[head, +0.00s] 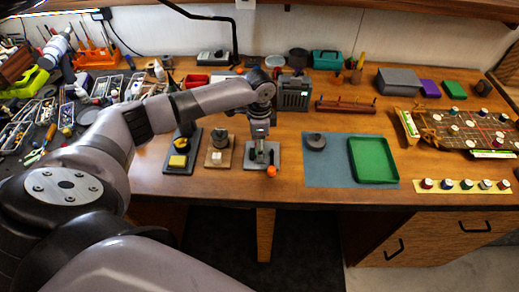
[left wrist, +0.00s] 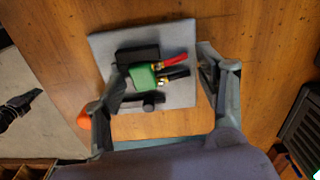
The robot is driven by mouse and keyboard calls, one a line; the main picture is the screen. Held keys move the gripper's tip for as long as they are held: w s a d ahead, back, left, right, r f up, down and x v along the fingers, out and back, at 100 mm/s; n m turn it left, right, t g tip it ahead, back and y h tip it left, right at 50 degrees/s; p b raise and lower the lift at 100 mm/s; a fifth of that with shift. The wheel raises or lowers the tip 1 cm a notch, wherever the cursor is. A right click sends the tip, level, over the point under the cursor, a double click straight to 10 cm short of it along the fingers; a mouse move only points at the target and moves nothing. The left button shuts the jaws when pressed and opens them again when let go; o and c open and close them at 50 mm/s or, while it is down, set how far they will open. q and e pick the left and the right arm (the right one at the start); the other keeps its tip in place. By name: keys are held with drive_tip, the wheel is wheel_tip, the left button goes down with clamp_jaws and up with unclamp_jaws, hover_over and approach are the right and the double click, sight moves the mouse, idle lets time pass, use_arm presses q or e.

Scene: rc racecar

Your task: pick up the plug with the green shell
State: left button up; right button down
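The plug with the green shell (left wrist: 143,76) shows in the left wrist view on a grey plate (left wrist: 180,35). It lies beside a black block (left wrist: 138,55). A red lead (left wrist: 174,60) and a black lead (left wrist: 176,73) with gold-coloured parts extend to its right. My left gripper (left wrist: 162,72) is open, with one finger left of the plug and the other beyond the lead ends on the right. In the head view my left gripper (head: 261,140) points down over the plate and mostly hides the plug. My right gripper is not in view.
An orange knob-like part (head: 271,171) is at the plate's front edge. Two other small stands, one with a yellow block (head: 178,161) and one wooden (head: 219,158), are to the left. A blue-grey mat (head: 323,176) with a green tray (head: 373,160) is to the right.

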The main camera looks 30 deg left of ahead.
use_arm(q)
drive_tip(key=shift+c, duration=1.2)
drive_tip(key=c, duration=0.4)
